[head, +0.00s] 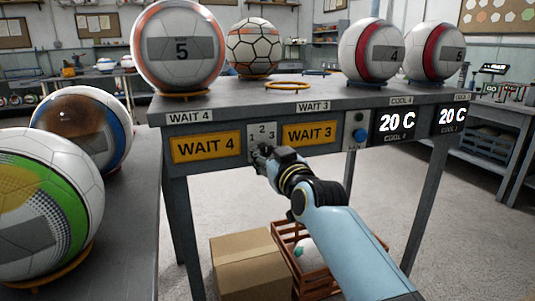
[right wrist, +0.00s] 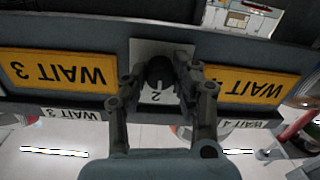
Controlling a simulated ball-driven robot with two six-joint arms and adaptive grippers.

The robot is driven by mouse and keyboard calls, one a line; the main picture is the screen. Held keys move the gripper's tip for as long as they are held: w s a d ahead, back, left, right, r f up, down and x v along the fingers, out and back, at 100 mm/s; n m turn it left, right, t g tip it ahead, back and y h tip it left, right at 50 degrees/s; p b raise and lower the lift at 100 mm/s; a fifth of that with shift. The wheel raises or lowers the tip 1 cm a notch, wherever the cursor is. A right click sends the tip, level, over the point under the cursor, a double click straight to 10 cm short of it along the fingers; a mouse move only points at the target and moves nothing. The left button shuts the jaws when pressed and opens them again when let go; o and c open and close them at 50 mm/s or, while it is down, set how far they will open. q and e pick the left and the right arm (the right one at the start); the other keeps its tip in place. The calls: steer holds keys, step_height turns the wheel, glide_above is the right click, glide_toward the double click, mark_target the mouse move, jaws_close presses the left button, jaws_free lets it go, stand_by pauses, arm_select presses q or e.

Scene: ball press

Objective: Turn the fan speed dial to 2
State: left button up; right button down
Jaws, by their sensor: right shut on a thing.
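The fan speed dial is a dark round knob (right wrist: 160,70) on a pale plate (head: 251,131) set in the front of the grey bench, between the WAIT 4 and WAIT 3 signs. The plate carries the numbers 1, 2 and 3, with 2 at the top in the head view. My right gripper (head: 261,154) covers most of the knob there. In the right wrist view, which is upside down, its two fingers (right wrist: 158,75) are shut on the knob from both sides. Which number the knob points to I cannot tell. My left gripper is not in view.
Several balls stand on rings on the bench top, including a ball marked 5 (head: 180,46). A blue button (head: 359,135) and 20 C displays (head: 396,122) lie right of the dial. A cardboard box (head: 247,263) and a crate (head: 284,239) sit below.

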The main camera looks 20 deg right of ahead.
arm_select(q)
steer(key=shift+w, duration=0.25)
arm_select(e)
steer(key=c, duration=1.3)
jaws_free()
steer(key=shift+o, duration=1.4)
steer(key=shift+s, duration=0.15)
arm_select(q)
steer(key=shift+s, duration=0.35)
arm_select(e)
steer(key=s, duration=1.1)
steer(key=shift+s+d, duration=0.3)
steer(key=shift+s, duration=0.05)
steer(key=shift+r, duration=0.1)
